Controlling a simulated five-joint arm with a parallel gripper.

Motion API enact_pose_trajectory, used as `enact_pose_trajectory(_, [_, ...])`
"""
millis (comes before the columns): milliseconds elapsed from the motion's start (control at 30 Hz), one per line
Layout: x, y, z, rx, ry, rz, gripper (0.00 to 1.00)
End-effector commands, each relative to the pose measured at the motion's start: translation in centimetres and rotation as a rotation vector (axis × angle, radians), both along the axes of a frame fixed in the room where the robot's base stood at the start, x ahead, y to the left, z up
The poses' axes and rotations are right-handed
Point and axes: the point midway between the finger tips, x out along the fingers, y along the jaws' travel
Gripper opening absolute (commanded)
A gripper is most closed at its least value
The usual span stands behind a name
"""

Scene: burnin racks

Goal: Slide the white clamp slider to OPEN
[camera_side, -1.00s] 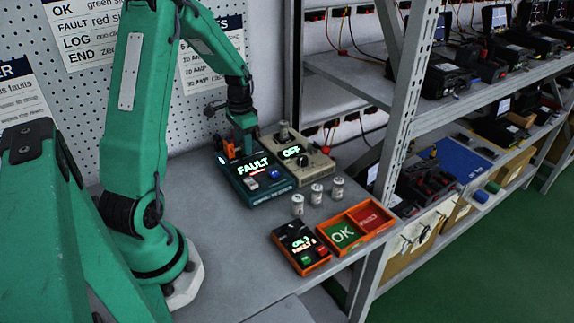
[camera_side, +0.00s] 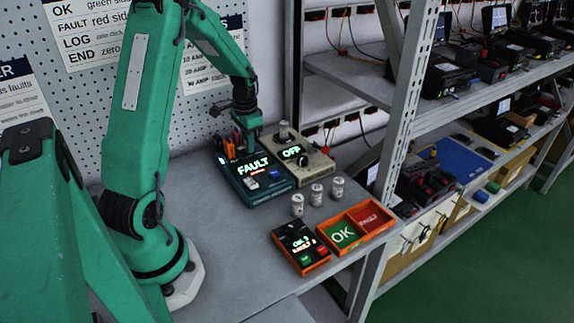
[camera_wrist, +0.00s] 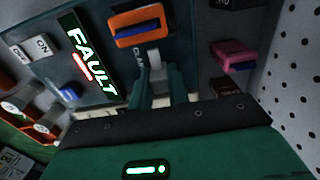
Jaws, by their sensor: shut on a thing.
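The teal test box (camera_side: 262,190) has a lit FAULT screen (camera_side: 254,165), which also shows in the wrist view (camera_wrist: 88,55). In the wrist view the white clamp slider (camera_wrist: 154,60) stands beside the partly covered CLAMP lettering. My gripper (camera_wrist: 160,80) has its two green fingers around the slider and is shut on it. In the side view my gripper (camera_side: 247,147) is low over the back of the box and hides the slider. The slider's exact position along its track cannot be told.
A beige unit (camera_side: 312,165) showing OFF stands right beside the box. Several silver cylinders (camera_side: 316,194), an orange OK/FAULT tray (camera_side: 357,228) and a small button box (camera_side: 300,247) are nearer the front. Orange (camera_wrist: 138,26) and magenta (camera_wrist: 232,54) parts flank the slider.

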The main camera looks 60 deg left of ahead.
Motion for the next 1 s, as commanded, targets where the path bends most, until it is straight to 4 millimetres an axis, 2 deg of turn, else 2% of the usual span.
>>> enact_pose_trajectory(200, [2.3,0.0,0.0,0.001,-0.002,-0.001,0.0])
enact_pose_trajectory(533, [2.6,0.0,0.1,0.004,-0.005,-0.001,0.0])
enact_pose_trajectory(567, [2.7,0.0,0.1,0.004,-0.006,-0.001,0.23])
enact_pose_trajectory(633, [2.6,0.0,0.1,0.004,-0.005,-0.001,0.37])
enact_pose_trajectory(667, [2.6,0.0,0.1,0.003,-0.005,-0.001,0.4])
enact_pose_trajectory(1000, [2.5,0.0,0.2,0.002,-0.002,0.0,0.4])
